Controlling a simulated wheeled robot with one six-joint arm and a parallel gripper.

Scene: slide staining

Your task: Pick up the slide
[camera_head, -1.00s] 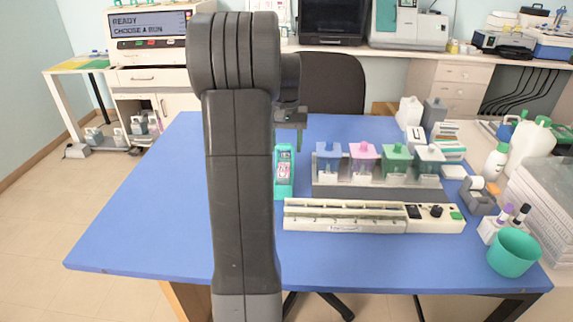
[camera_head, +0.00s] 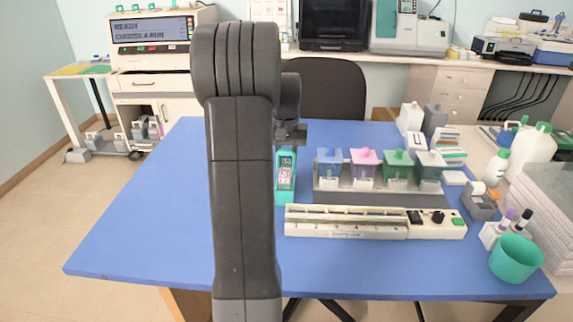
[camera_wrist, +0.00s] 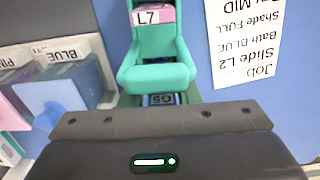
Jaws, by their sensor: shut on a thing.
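A teal slide holder (camera_head: 285,192) stands on the blue table left of the staining jars, with labelled slide ends showing on its front. In the wrist view the holder (camera_wrist: 157,75) shows a pink-and-white label L7 (camera_wrist: 153,16), and a dark label G5 (camera_wrist: 161,99) at the gripper's edge. My gripper (camera_head: 289,136) is low over the back of the holder, shut on a slide. The fingertips and most of the held slide are hidden behind the gripper body in the wrist view, so I cannot tell its label or whether it is clear of the holder.
Blue, pink, green and grey-lidded jars (camera_head: 363,170) stand in a rack right of the holder. A long cream device (camera_head: 345,232) lies in front. A printed job card (camera_wrist: 243,40) reads Slide L2, Bath BLUE. A teal cup (camera_head: 514,260) is at right. The table's left is clear.

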